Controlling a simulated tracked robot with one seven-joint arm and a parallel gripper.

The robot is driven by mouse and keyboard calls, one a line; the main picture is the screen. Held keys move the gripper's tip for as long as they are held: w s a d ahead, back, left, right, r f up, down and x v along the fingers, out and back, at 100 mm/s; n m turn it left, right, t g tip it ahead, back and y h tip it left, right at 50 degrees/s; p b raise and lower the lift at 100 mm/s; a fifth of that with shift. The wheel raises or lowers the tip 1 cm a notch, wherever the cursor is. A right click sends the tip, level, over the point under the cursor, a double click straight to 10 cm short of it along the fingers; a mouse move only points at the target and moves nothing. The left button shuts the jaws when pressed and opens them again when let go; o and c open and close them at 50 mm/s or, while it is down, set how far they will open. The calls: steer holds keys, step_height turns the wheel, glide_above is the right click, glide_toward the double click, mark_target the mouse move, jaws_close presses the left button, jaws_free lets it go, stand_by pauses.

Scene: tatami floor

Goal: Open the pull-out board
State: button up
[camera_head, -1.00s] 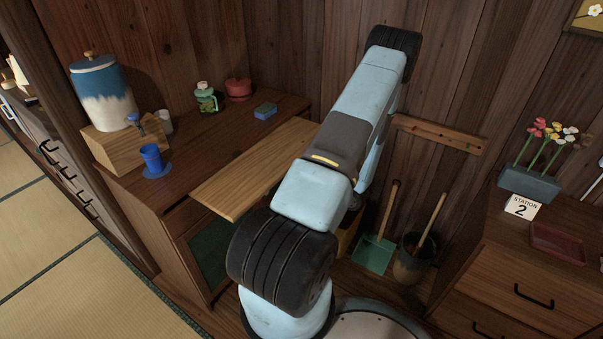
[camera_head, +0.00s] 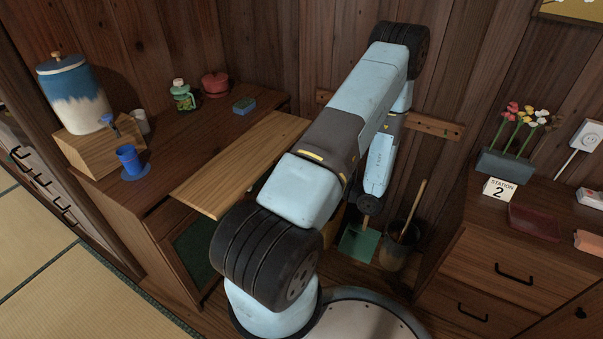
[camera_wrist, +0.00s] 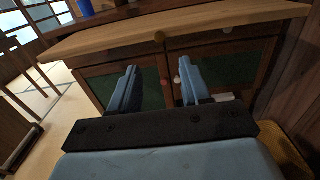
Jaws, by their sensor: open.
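The pull-out board (camera_head: 235,165) is a light wooden slab that juts out past the front of the dark cabinet; my arm hides its right end. In the head view the gripper is hidden.
On the cabinet top (camera_head: 190,130) stand a blue and white jar (camera_head: 75,95), a blue cup (camera_head: 128,160) and a red pot (camera_head: 215,84). Glass-fronted doors (camera_wrist: 225,70) lie below the board. A dustpan (camera_head: 358,243) and bucket (camera_head: 402,245) stand right of my arm.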

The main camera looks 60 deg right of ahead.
steer(key=shift+s+d, duration=0.1)
steer(key=shift+s, duration=0.8)
steer(key=w+a+r+n+g+y, duration=0.5)
steer(key=w+a+r+n+g, duration=0.3)
steer(key=a+r, duration=0.35)
steer(key=w+a+r+n+g+y, duration=0.4)
steer(key=w+a+r+n+g, duration=0.2)
steer(key=w+a+r+n, duration=0.55)
steer(key=s+a+r+n+h, duration=0.5)
steer(key=s+a+r+n, duration=0.1)
steer(key=a+r+n, duration=0.2)
steer(key=s+a+r+n+t+h, duration=0.1)
steer(key=s+a+r+n+h, duration=0.4)
steer(key=a+r, duration=0.6)
steer(key=r+n, duration=0.1)
steer(key=n, duration=0.1)
steer(key=shift+s+a+r+n+t, duration=0.15)
steer(key=shift+s+a+n+t, duration=0.15)
steer(key=shift+s+n, duration=0.05)
